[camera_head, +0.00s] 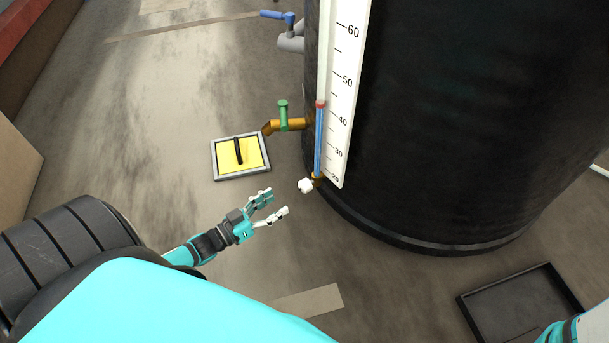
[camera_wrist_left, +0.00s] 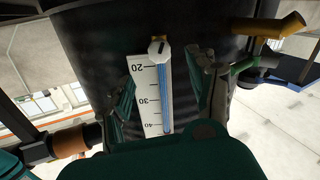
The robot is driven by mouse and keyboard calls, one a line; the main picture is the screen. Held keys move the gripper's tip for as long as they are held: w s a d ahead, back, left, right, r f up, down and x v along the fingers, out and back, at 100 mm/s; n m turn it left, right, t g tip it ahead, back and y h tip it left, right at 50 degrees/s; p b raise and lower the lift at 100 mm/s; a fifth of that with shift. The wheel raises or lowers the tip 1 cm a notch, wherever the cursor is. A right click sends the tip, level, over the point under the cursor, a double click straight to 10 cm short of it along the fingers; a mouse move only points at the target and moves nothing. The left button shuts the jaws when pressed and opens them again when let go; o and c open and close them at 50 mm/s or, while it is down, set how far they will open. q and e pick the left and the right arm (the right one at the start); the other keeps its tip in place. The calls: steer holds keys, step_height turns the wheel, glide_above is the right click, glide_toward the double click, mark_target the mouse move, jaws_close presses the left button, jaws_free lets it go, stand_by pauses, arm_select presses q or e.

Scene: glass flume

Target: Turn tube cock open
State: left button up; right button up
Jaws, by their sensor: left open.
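The tube cock (camera_head: 306,185) is a small white knob on a brass fitting at the foot of a blue-filled sight tube (camera_head: 319,140). The tube runs along a white scale (camera_head: 344,90) on a black tank. My left gripper (camera_head: 275,202) is open and empty, to the left of the cock and a little below it, with a gap between. In the left wrist view the cock (camera_wrist_left: 158,47) shows a dark slot or mark, beyond and between the spread fingers (camera_wrist_left: 166,90). The scale numbers appear upside down there. My right gripper is out of view.
The black tank (camera_head: 450,120) fills the right side. A brass tap with a green handle (camera_head: 283,114) juts left above the cock. A yellow panel in a grey frame (camera_head: 214,160) lies on the floor. A blue-handled tap (camera_head: 280,16) is higher up. A black tray (camera_head: 478,307) lies lower right.

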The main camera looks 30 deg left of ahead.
mark_target(301, 189)
arm_select(q)
steer(key=b+x, duration=0.4)
steer(key=x, duration=0.5)
steer(key=shift+w+d+f, duration=0.2)
steer(key=shift+w, duration=0.15)
steer(key=shift+w+d+r+b, duration=0.15)
steer(key=shift+w+b, duration=0.15)
steer(key=shift+w, duration=0.2)
